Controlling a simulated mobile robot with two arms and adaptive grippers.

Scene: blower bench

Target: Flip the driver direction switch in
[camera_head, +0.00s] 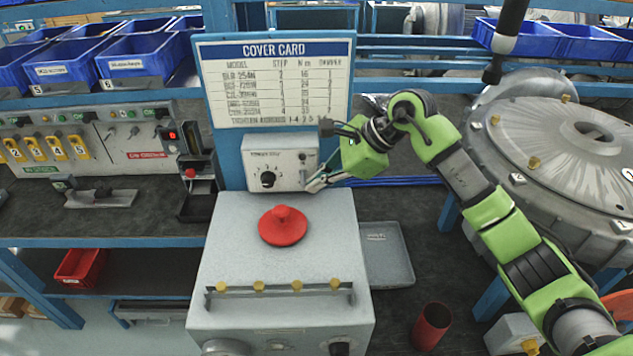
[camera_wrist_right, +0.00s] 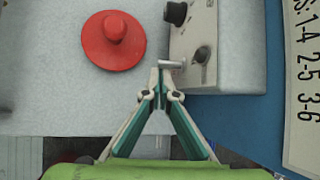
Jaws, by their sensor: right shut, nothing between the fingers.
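The driver's control box (camera_head: 255,150) is a pale box with a black round knob (camera_head: 268,179), fixed below the cover card. In the right wrist view the box (camera_wrist_right: 228,70) also carries a small dark switch (camera_wrist_right: 203,54). A short silver lever-like piece (camera_wrist_right: 172,64) shows at the box's lower front, at my fingertips. Which of the two is the direction switch I cannot tell. My right gripper (camera_head: 310,184) is shut and empty, its tips (camera_wrist_right: 165,72) close against the silver piece. Whether they touch it is unclear. My left gripper is out of view.
A grey cabinet (camera_head: 230,235) with a red mushroom-shaped knob (camera_head: 283,225) stands below the box. A grey tray (camera_head: 388,262) lies to its right. A large round metal housing (camera_head: 560,150) stands at the right, near my right arm. The cover card (camera_head: 275,85) hangs above.

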